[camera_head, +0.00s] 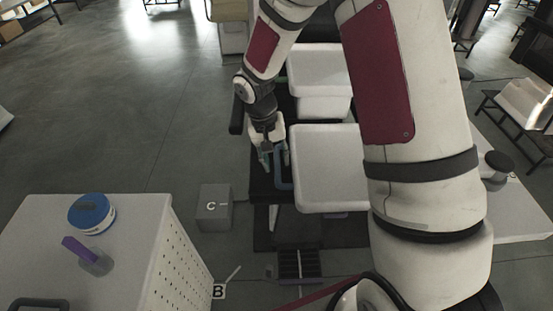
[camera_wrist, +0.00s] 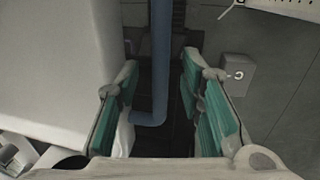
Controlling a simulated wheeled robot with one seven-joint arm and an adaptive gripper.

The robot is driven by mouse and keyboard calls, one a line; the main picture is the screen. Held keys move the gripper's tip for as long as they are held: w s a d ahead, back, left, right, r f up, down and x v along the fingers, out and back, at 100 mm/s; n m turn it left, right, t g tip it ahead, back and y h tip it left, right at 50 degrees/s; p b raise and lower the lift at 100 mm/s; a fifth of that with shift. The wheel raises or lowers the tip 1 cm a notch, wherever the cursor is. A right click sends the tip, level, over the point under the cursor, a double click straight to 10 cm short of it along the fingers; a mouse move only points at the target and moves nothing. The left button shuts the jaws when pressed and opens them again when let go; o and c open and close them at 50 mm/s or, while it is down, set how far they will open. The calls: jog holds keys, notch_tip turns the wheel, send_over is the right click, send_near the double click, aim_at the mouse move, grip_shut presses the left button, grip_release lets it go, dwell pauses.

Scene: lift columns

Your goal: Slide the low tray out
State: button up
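A white tray (camera_head: 328,178) with a blue bar handle (camera_head: 281,172) on its left side sits on a dark column frame beside my arm. Another white tray (camera_head: 318,72) is farther back, with a lower white block (camera_head: 323,107) under its front edge; I cannot tell which is the low tray. My gripper (camera_head: 274,160) is open at the handle. In the wrist view, the blue handle (camera_wrist: 159,60) runs between the spread green-padded fingers of my gripper (camera_wrist: 160,78), with a gap on both sides. The handle bends left towards the white tray (camera_wrist: 45,65). Its depth between the fingers is unclear.
A grey box marked C (camera_head: 214,208) stands left of the column base. A white perforated cabinet (camera_head: 130,235) at front left bears a blue-lidded jar (camera_head: 91,212) and a purple item (camera_head: 84,252). A white table (camera_head: 520,205) is at right. The left floor is open.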

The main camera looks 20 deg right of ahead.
jog(key=shift+f, duration=0.35)
grip_shut()
jog(key=w+a+b, duration=0.2)
jog(key=a, duration=0.5)
jog(key=w+a+b, duration=0.2)
jog(key=a, duration=0.4)
jog(key=shift+w+a+b, duration=0.3)
jog(key=shift+a, duration=0.05)
grip_release()
jog(key=shift+r, duration=0.15)
